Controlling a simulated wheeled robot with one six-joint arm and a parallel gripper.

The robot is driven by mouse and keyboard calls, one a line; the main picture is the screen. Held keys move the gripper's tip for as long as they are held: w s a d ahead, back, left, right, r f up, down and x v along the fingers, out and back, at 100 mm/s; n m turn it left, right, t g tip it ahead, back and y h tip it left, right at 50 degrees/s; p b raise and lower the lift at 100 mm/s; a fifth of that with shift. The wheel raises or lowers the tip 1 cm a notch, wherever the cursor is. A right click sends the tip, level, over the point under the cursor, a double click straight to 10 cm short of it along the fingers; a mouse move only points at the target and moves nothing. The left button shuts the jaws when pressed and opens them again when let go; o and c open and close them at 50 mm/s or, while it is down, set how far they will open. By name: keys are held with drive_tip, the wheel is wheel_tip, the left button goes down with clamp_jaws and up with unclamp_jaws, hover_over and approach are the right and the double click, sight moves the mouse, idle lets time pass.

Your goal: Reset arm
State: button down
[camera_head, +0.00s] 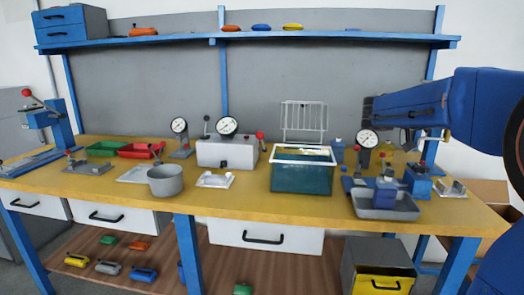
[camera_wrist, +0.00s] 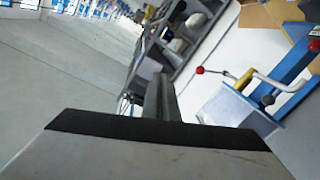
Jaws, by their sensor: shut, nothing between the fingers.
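My blue arm comes in from the right edge in the head view, above the right end of the yellow workbench (camera_head: 235,205). My gripper (camera_head: 369,108) is dark and points left, in front of the grey back panel. It is shut and holds nothing. It is above the pressure gauge (camera_head: 367,139) at the right and apart from the bench top. In the wrist view a dark gripper part (camera_wrist: 158,95) shows in the middle, with nothing held.
The bench holds a teal tank (camera_head: 302,178), a grey pot (camera_head: 165,181), a grey tray (camera_head: 385,214) and red and green trays. A blue shelf (camera_head: 260,36) runs above. The wrist view shows open floor (camera_wrist: 70,75) and a red-knobbed lever (camera_wrist: 201,71).

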drive_tip(key=s+a+f+n+t+y, duration=0.2)
drive_tip(key=s+a+f+n+y, duration=0.3)
drive_tip(key=a+f, duration=0.5)
drive_tip(key=s+a+f+n+t+y, duration=0.2)
drive_tip(key=s+a+f+n+y, duration=0.3)
drive_tip(key=s+a+f, duration=0.5)
drive_tip(key=s+a+f+n+t+y, duration=0.3)
drive_tip(key=s+a+f+y, duration=0.4)
drive_tip(key=a+f, duration=0.4)
drive_tip(key=shift+s+a+f+n, duration=0.25)
drive_tip(key=shift+s+a+n, duration=0.25)
drive_tip(key=shift+a+n, duration=0.45)
